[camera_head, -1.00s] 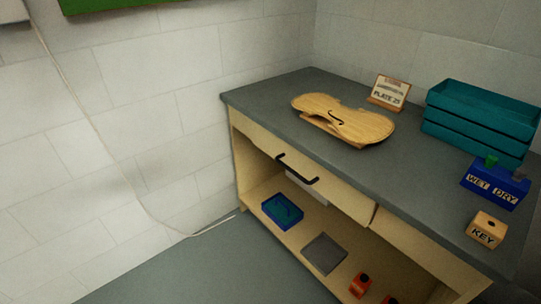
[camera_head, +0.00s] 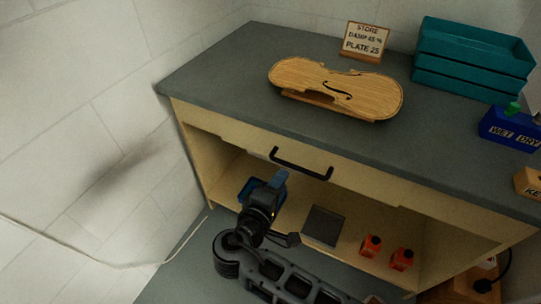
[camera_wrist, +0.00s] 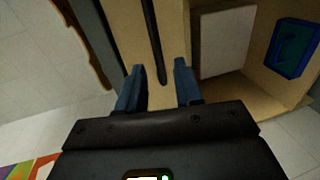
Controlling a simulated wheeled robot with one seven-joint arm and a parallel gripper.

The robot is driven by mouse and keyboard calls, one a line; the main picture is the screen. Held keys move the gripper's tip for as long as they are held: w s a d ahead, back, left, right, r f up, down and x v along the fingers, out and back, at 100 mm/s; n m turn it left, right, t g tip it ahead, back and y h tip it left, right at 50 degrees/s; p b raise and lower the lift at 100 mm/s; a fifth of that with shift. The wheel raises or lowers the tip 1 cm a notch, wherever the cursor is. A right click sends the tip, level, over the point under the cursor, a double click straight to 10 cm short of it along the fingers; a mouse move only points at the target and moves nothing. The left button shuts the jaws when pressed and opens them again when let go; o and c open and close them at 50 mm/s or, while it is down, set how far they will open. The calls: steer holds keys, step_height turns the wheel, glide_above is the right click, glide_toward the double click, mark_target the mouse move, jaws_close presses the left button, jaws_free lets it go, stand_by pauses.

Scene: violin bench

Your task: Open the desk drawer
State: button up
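The desk drawer (camera_head: 232,137) is a pale wood front under the grey worktop and looks shut, flush with the desk. Its black bar handle (camera_head: 301,164) runs across the front. My gripper (camera_head: 279,178) is in front of the drawer, just below the handle's left part in the head view. In the wrist view, my gripper (camera_wrist: 159,66) has two blue fingers apart with nothing held. The handle (camera_wrist: 152,35) shows there as a dark bar, its near end between the fingertips in the picture. I cannot tell whether it touches them.
A violin plate (camera_head: 335,90), a sign (camera_head: 364,40), teal trays (camera_head: 472,60) and a blue WET/DRY box (camera_head: 510,130) stand on the worktop. The open shelf below holds a blue tray (camera_wrist: 292,47), a dark square (camera_head: 324,225) and orange bottles (camera_head: 371,246). A wall is at the left.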

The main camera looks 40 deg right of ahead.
mark_target(290, 164)
steer(key=x, duration=0.7)
steer(key=shift+w+d+r, duration=0.1)
steer(key=shift+w+d, duration=0.25)
jaws_close()
stand_by(0.3)
